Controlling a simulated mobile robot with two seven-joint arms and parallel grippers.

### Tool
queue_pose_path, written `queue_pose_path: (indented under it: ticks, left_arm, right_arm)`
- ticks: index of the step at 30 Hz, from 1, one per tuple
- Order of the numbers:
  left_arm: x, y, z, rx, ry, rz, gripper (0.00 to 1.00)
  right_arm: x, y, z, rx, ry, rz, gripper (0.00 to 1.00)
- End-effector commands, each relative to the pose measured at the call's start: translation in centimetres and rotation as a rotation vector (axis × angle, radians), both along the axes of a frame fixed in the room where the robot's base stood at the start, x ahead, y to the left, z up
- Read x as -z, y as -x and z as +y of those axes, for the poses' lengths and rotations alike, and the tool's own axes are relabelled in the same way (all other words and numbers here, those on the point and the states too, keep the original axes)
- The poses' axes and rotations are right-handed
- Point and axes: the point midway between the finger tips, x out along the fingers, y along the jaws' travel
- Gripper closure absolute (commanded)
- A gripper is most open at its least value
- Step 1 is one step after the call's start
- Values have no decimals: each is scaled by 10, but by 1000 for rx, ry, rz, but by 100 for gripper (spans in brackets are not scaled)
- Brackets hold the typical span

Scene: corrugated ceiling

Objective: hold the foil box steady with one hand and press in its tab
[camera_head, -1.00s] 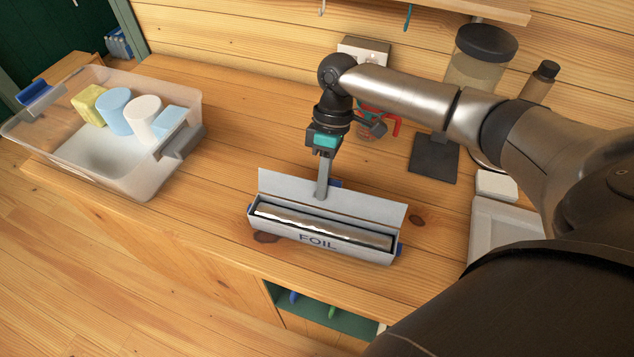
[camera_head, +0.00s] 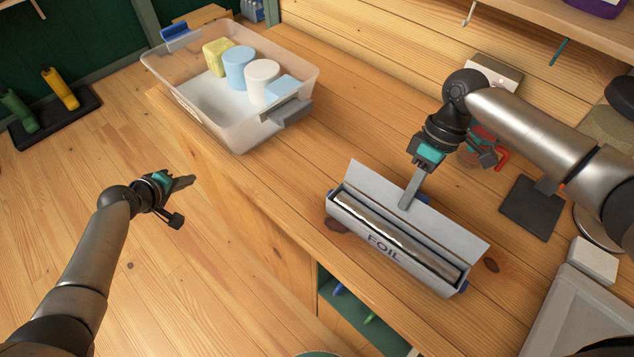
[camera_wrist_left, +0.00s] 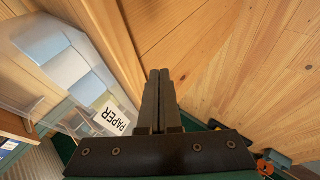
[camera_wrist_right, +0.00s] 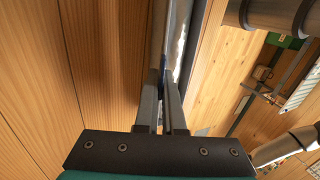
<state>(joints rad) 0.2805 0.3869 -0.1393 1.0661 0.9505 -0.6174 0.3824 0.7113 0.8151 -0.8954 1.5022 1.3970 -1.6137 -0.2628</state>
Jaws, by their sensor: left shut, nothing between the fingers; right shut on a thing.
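The foil box (camera_head: 397,252), marked FOIL, sits on the wooden counter with its lid raised and a silver foil roll (camera_head: 395,232) inside. My right gripper (camera_head: 405,203) is shut on the box's raised lid or back wall from behind; the gripped edge (camera_wrist_right: 157,50) also shows in the right wrist view. My left gripper (camera_head: 190,182) is shut and empty, off the counter's front side, well left of the box. Its fingers are together in the left wrist view (camera_wrist_left: 158,75).
A clear bin (camera_head: 225,125) with cups and blocks stands on the counter at the back left. A dark pad (camera_head: 532,208) and a white block (camera_head: 593,260) lie to the right. An open green-lined compartment (camera_head: 350,310) is below the counter edge. Counter between bin and box is clear.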

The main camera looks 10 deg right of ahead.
Motion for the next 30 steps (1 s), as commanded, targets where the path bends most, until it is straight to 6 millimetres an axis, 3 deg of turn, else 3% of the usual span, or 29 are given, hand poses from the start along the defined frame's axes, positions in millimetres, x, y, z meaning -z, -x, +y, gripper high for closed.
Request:
queue_pose_path:
  ticks: [1, 3, 6, 7, 8, 12, 15, 16, 21, 30]
  left_arm:
    - [-43, -27, 1, -13, 67, -58, 100]
    - [-100, -54, -1, -20, 171, -125, 100]
    - [-182, -79, -13, 14, 321, -204, 100]
    - [-201, -81, -29, 56, 368, -209, 100]
    - [-206, -77, -50, 112, 400, -189, 100]
    - [-194, -38, -145, 398, 454, -71, 100]
    - [-188, -8, -196, 619, 428, -29, 100]
    - [-185, -2, -204, 681, 392, -30, 100]
    - [-164, 11, -218, 955, 140, -65, 100]
    - [-137, 31, -222, 1384, -195, -91, 100]
  right_arm:
    - [0, 0, 0, 0, -1, 1, 100]
    - [0, 0, 0, 0, -1, 1, 100]
    - [0, 0, 0, 0, -1, 1, 100]
    - [0, 0, 0, 0, -1, 1, 100]
    - [0, 0, 0, 0, -1, 1, 100]
    - [0, 0, 0, 0, -1, 1, 100]
    - [0, 0, 0, 0, -1, 1, 100]
    - [0, 0, 0, 0, 0, 0, 100]
    - [0, 0, 0, 0, 0, 0, 100]
    - [0, 0, 0, 0, 0, 1, 100]
